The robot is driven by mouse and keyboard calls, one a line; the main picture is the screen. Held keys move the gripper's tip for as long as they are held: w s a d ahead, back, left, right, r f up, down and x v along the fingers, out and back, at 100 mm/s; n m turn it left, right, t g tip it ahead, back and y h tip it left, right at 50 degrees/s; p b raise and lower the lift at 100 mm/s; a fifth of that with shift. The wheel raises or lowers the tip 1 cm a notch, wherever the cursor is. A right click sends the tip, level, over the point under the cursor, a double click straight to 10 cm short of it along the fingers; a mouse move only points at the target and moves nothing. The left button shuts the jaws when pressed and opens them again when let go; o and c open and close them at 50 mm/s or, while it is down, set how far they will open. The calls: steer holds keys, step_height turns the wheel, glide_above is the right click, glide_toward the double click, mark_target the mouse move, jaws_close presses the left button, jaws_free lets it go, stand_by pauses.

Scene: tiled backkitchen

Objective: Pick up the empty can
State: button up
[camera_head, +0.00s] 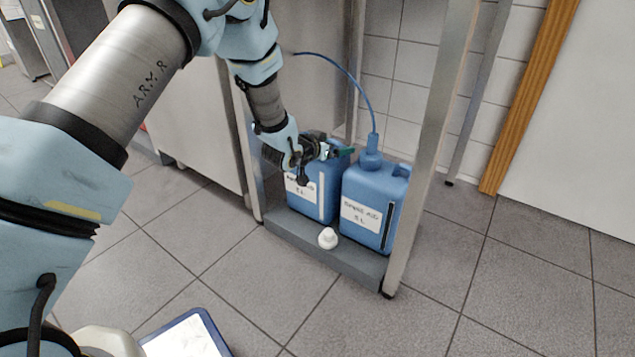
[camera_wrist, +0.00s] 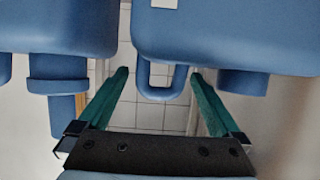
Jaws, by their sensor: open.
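Two blue cans stand side by side on a low grey shelf. The left can (camera_head: 333,188), with an open neck in the wrist view, is under my gripper (camera_head: 340,152). The right can (camera_head: 372,205) has a blue cap with a hose. Both bear white labels; I cannot read which is empty. In the wrist view my gripper (camera_wrist: 158,74) is open, its green fingers on either side of the handle of one can (camera_wrist: 225,35), apart from it. The other can (camera_wrist: 55,25) with its spout is at the left there. My gripper hides part of the left can's top in the head view.
A white cap (camera_head: 328,238) lies on the grey shelf (camera_head: 350,258) in front of the cans. Steel legs (camera_head: 432,140) flank them, with a steel cabinet (camera_head: 190,130) to the left. A blue-rimmed tray (camera_head: 222,340) is at the bottom.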

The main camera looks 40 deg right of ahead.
jaws_close()
stand_by(0.8)
steer(key=shift+r, duration=0.1)
